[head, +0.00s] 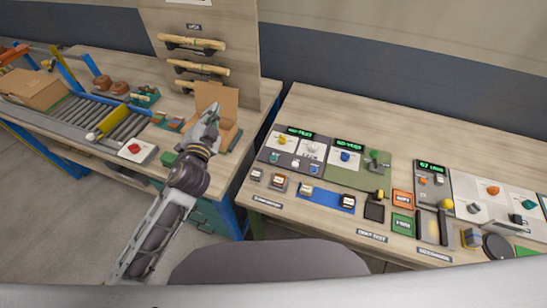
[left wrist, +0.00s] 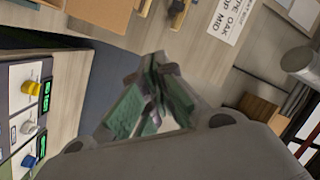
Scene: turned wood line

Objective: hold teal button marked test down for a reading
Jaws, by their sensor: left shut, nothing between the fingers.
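Instrument panels stand on the right bench. A small teal button (head: 274,157) is at the lower left of the leftmost panel (head: 266,151), below a yellow knob (head: 282,140). The markings are too small to read, so I cannot tell which says test. My left gripper (head: 211,113) is shut and empty, raised near the left bench's right end, to the left of the panels and apart from them. Its fingers also show in the left wrist view (left wrist: 155,88). My right gripper is not in view.
A blue knob (head: 345,156) and a green knob (head: 374,154) are on the middle panel. A blue tray (head: 325,196) with small blocks lies in front. A cardboard box (head: 229,104) is behind my left gripper. The right bench's back is clear.

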